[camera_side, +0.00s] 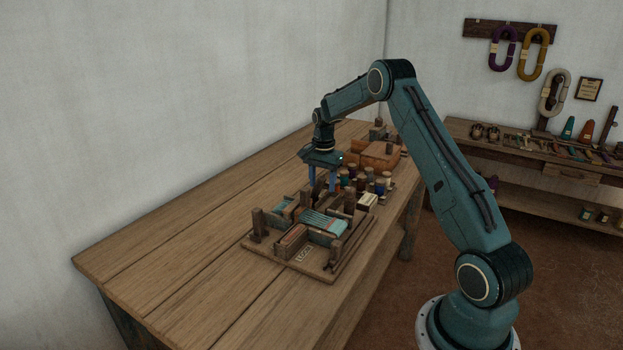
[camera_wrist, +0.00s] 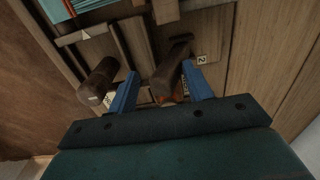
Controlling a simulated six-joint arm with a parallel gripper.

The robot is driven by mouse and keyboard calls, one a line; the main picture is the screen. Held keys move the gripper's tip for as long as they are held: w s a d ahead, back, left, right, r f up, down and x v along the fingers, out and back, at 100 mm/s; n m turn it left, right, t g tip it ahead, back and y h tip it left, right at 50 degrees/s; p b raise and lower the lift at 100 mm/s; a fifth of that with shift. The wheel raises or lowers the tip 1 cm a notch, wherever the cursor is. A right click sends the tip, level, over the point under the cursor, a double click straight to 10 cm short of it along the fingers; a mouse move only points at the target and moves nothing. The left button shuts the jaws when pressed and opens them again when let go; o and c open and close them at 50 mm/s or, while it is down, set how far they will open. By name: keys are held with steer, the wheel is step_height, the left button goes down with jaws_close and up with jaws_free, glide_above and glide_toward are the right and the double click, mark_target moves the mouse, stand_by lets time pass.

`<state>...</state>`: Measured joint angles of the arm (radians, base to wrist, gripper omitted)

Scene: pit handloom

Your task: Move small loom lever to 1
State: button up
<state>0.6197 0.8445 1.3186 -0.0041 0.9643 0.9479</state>
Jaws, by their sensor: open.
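The small loom (camera_side: 322,222), with teal threads, stands on a wooden board (camera_side: 318,275) on the table. My gripper (camera_side: 322,187) is above the loom's far side, pointing down. In the wrist view my gripper (camera_wrist: 160,72) is open, with a blue finger on each side of a dark brown lever (camera_wrist: 171,70). I cannot tell whether the fingers touch it. A tag marked 2 (camera_wrist: 202,59) lies right of the lever. Other tags are partly hidden behind the fingers. The lever cannot be made out clearly in the side view.
A round brown post (camera_wrist: 97,82) stands left of the left finger. Several thread spools (camera_side: 372,183) and an orange-brown box (camera_side: 376,154) stand beyond the loom. The table's near left part (camera_side: 150,260) is clear. A shelf with tools (camera_side: 560,150) is at the far wall.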

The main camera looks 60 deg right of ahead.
steer(key=shift+s+f, duration=0.3)
steer(key=shift+s, duration=0.3)
steer(key=shift+w, duration=0.4)
steer(key=shift+o, duration=0.8)
steer(key=shift+w+r, duration=0.1)
steer(key=shift+w+r, duration=0.2)
steer(key=shift+r, duration=3.15)
